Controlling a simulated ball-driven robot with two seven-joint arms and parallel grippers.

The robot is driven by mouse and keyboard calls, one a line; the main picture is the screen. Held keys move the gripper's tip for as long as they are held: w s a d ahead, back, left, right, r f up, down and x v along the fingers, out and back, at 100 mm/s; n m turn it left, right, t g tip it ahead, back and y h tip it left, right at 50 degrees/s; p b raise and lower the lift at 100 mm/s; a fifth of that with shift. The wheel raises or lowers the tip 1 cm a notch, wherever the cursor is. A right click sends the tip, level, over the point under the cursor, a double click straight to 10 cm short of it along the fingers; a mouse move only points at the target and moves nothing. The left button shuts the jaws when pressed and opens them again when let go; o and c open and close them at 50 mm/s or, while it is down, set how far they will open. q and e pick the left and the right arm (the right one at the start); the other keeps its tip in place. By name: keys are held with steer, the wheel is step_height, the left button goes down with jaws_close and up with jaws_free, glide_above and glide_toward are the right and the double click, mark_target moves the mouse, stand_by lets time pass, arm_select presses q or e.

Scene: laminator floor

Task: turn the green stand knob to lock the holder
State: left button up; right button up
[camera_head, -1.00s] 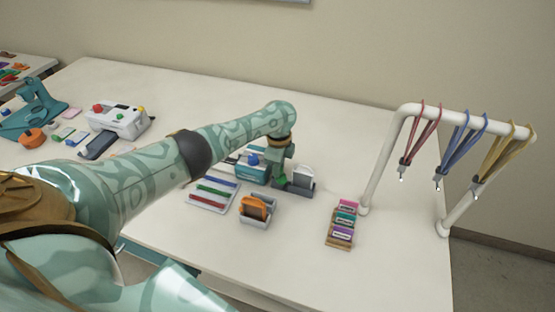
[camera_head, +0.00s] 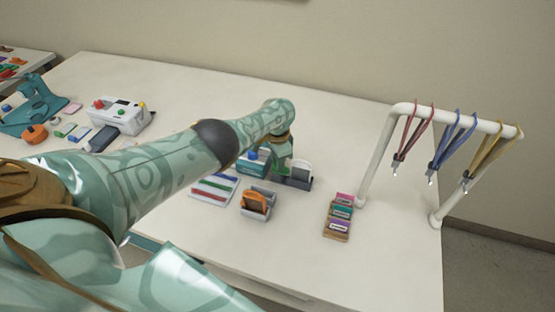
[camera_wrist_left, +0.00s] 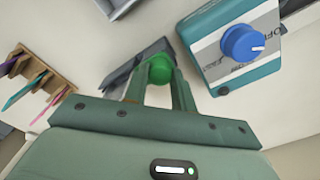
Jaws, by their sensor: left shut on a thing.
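The green stand knob (camera_wrist_left: 160,70) shows in the left wrist view, round and between my two finger tips. My left gripper (camera_wrist_left: 158,82) is shut on it. The knob sits on a dark grey stand (camera_wrist_left: 128,72), which is partly covered by the fingers. The knob is hidden there, and whether the holder is locked cannot be told. My right gripper is not in view.
A teal box with a blue dial (camera_wrist_left: 242,43) stands close to the gripper. An orange item in a grey holder (camera_head: 256,203), coloured strips on a white tray (camera_head: 193,198) and a card rack (camera_head: 338,217) are nearby. A white rail with lanyards (camera_head: 460,116) stands right.

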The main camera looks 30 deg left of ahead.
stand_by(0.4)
arm_select(q)
steer(key=o, duration=1)
step_height(320, 180, up, 16)
steer(key=p, duration=1.3)
steer(key=shift+r, duration=0.15)
